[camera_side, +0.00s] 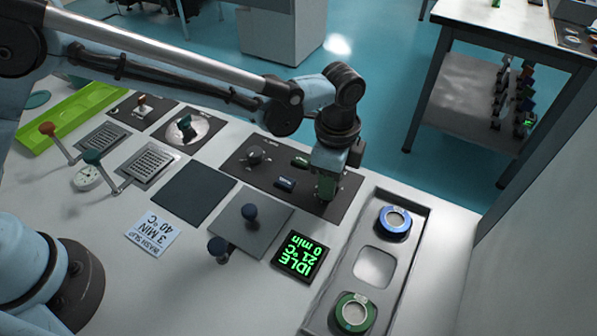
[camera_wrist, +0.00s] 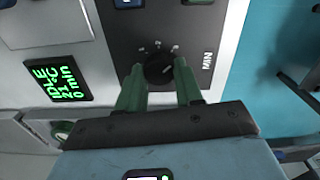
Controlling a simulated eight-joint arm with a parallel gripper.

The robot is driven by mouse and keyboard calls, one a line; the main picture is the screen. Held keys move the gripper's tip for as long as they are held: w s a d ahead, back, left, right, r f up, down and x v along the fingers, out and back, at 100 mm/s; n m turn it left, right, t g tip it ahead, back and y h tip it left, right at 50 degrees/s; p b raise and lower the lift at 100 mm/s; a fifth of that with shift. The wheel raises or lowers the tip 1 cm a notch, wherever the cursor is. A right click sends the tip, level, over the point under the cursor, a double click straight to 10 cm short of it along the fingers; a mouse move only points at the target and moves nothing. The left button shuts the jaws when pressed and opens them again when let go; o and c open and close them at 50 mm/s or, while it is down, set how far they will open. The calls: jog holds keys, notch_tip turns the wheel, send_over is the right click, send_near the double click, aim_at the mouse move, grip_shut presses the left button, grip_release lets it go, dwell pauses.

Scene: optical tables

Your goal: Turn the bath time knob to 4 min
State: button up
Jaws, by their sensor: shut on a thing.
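The bath time knob (camera_wrist: 158,70) is a round black dial on a dark panel, with tick marks around it and the label MIN beside it. My gripper (camera_wrist: 159,66) has its two green fingers closed on either side of the knob. In the side view my gripper (camera_side: 326,192) points down at the right end of the dark panel (camera_side: 237,167) and hides most of the knob. The display (camera_side: 299,255) shows green text, IDLE, 21 °C, 0 min. It also shows in the wrist view (camera_wrist: 58,80).
A wash slip card (camera_side: 152,236) reads 3 MIN 40 °C. A tray (camera_side: 340,283) with blue and green round pieces stands right of the display.

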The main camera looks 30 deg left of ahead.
jog(key=m, duration=0.4)
jog(key=shift+m, duration=1.9)
jog(key=o, duration=1)
jog(key=shift+o, duration=0.2)
jog(key=shift+r, duration=0.1)
notch_tip(320, 180, up, 12)
